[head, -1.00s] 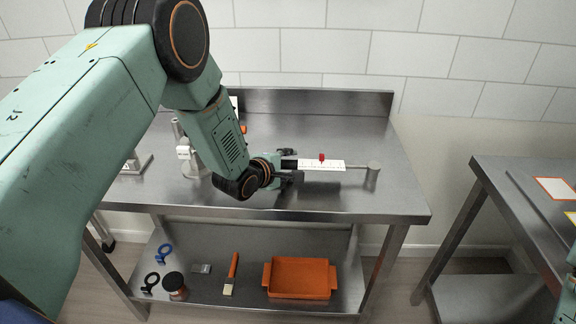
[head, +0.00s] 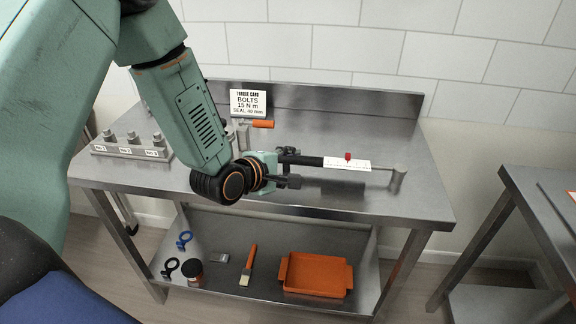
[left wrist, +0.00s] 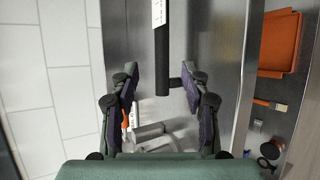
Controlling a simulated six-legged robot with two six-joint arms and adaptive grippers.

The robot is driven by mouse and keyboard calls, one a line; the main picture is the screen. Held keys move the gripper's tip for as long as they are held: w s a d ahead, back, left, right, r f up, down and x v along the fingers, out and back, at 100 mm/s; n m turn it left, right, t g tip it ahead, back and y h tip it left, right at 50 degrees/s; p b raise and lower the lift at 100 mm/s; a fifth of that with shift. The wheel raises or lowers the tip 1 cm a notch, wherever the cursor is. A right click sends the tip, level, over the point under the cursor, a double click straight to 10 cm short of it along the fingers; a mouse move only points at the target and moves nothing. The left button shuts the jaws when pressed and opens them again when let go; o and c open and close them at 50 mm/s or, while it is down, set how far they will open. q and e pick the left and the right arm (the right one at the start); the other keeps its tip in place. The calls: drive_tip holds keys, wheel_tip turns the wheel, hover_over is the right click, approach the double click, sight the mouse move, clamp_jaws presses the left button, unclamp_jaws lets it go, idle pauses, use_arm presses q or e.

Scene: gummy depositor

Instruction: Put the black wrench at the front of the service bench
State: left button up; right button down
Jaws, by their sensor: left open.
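The black wrench has a black handle (head: 306,160), a white scale with a red knob (head: 347,157) and a metal head at its right end. It lies lengthwise over the steel service bench (head: 400,205). My left gripper (head: 290,168) is open at the handle's left end. In the head view its fingers show on either side of the handle. In the left wrist view the handle (left wrist: 162,60) ends between the open fingers (left wrist: 160,88); I cannot tell how far apart in depth they are. My right gripper is not in view.
A bolt block (head: 130,150) is at the left. The lower shelf holds an orange tray (head: 316,274), a brush (head: 248,265), a jar and rings. The bench's front right is clear.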

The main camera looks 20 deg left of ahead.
use_arm(q)
drive_tip(key=shift+s+r, duration=0.15)
drive_tip(key=shift+s, duration=0.1)
drive_tip(key=s+d+f+m+g+y, duration=0.1)
drive_tip(key=s+f+m+g, duration=0.45)
drive_tip(key=s+f, duration=0.5)
drive_tip(key=s+d+f+m+g+y, duration=0.1)
drive_tip(key=s+f+m+g, duration=0.3)
drive_tip(key=s+f+m, duration=0.7)
drive_tip(key=s+m+g, duration=0.1)
drive_tip(key=s+g, duration=0.2)
drive_tip(key=s, duration=1.2)
drive_tip(key=shift+s+a+r+y, duration=0.2)
drive_tip(key=shift+r+y, duration=0.05)
drive_tip(key=shift+y, duration=0.05)
drive_tip(key=shift+m, duration=0.25)
wheel_tip(320, 180, down, 10)
drive_tip(key=b, duration=1)
